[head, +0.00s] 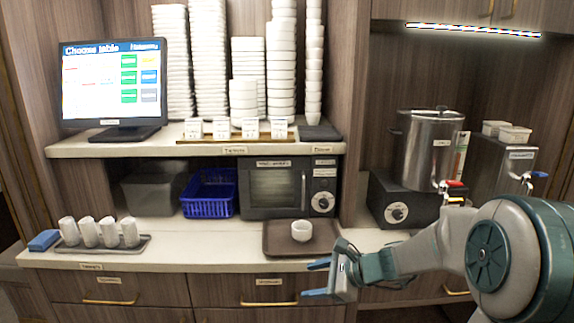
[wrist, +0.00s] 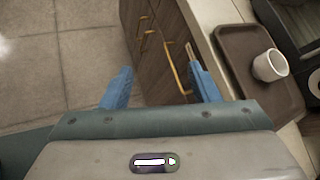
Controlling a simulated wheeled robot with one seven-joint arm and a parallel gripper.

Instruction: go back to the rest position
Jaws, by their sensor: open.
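My gripper (head: 318,279) is open and empty in front of the counter's front edge, at the lower right of the head view. Its two blue fingers stand apart in the wrist view (wrist: 160,88), with the floor and drawer fronts beyond them. Nothing is between the fingers. A brown tray (head: 280,248) lies on the counter just behind and left of my gripper, with a small white cup (head: 301,230) standing upright on it. The tray (wrist: 236,45) and cup (wrist: 270,65) also show at the right of the wrist view, apart from my fingers.
A grey tray (head: 72,247) with several white rolled items lies at the counter's left. A blue basket (head: 208,195) and a microwave (head: 274,187) stand behind. A metal urn (head: 430,150) stands right. Drawers with gold handles (head: 268,303) run below the counter. Floor (wrist: 60,60) is clear.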

